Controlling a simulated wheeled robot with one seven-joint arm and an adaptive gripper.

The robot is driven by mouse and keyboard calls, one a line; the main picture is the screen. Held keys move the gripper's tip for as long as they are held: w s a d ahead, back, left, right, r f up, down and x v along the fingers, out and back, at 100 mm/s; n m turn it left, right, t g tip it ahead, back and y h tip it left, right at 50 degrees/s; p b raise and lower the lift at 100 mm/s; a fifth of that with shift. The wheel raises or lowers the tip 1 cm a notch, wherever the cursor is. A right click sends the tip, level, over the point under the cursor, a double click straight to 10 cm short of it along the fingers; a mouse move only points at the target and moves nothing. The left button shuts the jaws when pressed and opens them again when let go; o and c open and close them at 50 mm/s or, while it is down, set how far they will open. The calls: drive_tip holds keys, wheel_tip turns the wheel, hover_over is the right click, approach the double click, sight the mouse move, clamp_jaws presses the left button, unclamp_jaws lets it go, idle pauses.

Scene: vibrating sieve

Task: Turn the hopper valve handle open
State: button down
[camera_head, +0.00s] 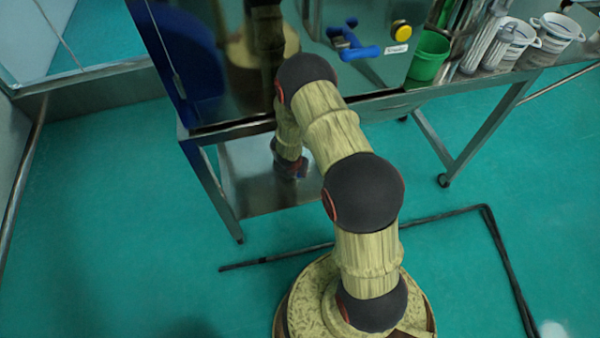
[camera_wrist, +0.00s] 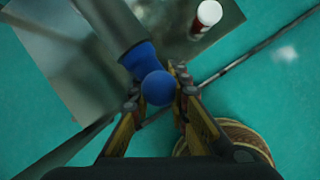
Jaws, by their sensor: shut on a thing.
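In the wrist view my gripper (camera_wrist: 158,96) has its two fingers on either side of a round blue knob (camera_wrist: 157,87), shut on it. The knob seems to be the end of the valve handle. A blue collar (camera_wrist: 139,58) and a grey metal pipe (camera_wrist: 105,25) run up and left from it. How far the handle is turned cannot be told.
A blue latch handle (camera_head: 352,45) and yellow button (camera_head: 401,31) are on the steel front. A green bucket (camera_head: 429,56) and white cups (camera_head: 556,30) stand on the bench at right. A white and red cylinder (camera_wrist: 208,14) shows in the wrist view. Green floor is open at left.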

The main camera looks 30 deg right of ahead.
idle(0.4)
drive_tip(key=c, duration=1.7)
unclamp_jaws()
drive_tip(key=shift+r, duration=0.1)
drive_tip(key=v, duration=1.1)
drive_tip(key=shift+s+r, duration=0.15)
drive_tip(key=shift+r, duration=0.25)
